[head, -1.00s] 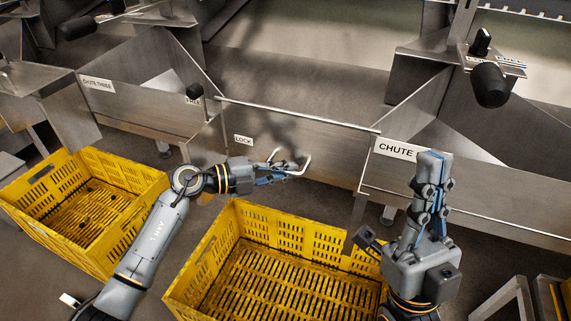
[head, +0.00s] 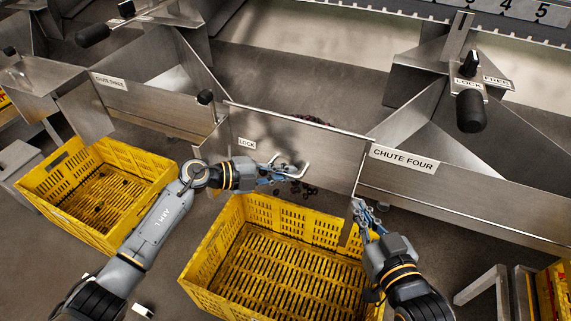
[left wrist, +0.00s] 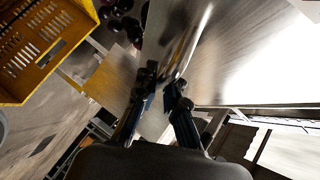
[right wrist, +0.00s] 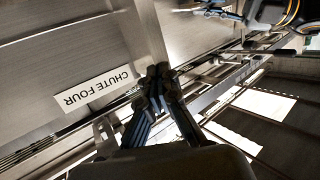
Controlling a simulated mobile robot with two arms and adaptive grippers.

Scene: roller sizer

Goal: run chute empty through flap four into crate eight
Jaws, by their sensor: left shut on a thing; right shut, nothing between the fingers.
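The steel flap (head: 330,160) has a top rail and a wire handle, beside the CHUTE FOUR label (head: 403,158). My left gripper (head: 285,170) is shut on the handle (head: 303,168); the left wrist view shows its fingers (left wrist: 165,90) at the bar. Dark round fruits (head: 298,189) show at the flap's lower edge, and a few more behind its top rail. Below stands a yellow crate (head: 205,243); its slatted floor looks bare and no number is readable. My right gripper (head: 362,208) is shut and empty, over the crate's right back corner, near the chute's edge.
Another yellow crate (head: 45,175) at the left holds a few dark pieces under the CHUTE THREE label (head: 109,82). A black-knobbed lever (head: 470,108) with LOCK and FREE labels stands at upper right. A metal frame (head: 490,290) is at lower right.

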